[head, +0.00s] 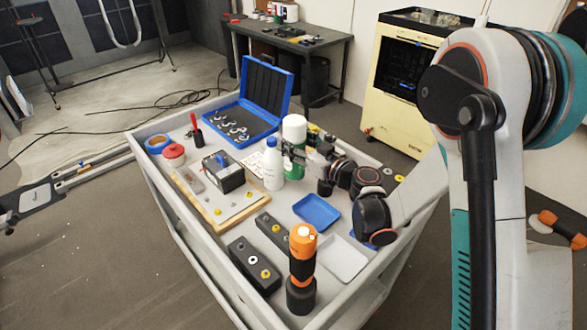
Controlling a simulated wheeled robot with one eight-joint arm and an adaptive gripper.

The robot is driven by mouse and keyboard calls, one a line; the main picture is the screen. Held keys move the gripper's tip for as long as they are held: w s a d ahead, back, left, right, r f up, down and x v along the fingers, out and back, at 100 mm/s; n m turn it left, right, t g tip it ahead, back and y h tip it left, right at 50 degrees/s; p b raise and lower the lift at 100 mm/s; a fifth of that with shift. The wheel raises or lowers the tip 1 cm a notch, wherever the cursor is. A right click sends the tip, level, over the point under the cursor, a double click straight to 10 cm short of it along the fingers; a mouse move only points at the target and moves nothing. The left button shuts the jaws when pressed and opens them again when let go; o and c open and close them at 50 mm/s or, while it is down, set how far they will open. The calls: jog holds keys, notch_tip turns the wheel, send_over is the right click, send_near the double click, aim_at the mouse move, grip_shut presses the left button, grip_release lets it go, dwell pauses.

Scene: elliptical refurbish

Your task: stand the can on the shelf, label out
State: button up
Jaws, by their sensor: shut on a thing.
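A tall green can (290,153) with a white top is upright at the back right of the grey cart's top (168,198). My gripper (291,146) reaches it from the right and is shut on it at about mid-height. The fingers hide part of its side. I cannot tell whether its base touches the cart or which way its label faces. I cannot make out a shelf for certain in this view.
A white bottle (273,168) stands close left of the can. An open blue case (262,88), a wooden board (222,222), blue tray (316,210) and orange-black tool (302,262) crowd the cart. A dark bench (300,45) and yellow cabinet (385,125) stand behind.

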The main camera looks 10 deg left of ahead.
aim_at(295, 163)
notch_tip(295, 163, down, 8)
jog(key=b, duration=0.2)
jog(key=shift+r+b, duration=0.1)
jog(key=shift+b, duration=0.2)
jog(key=o, duration=1.1)
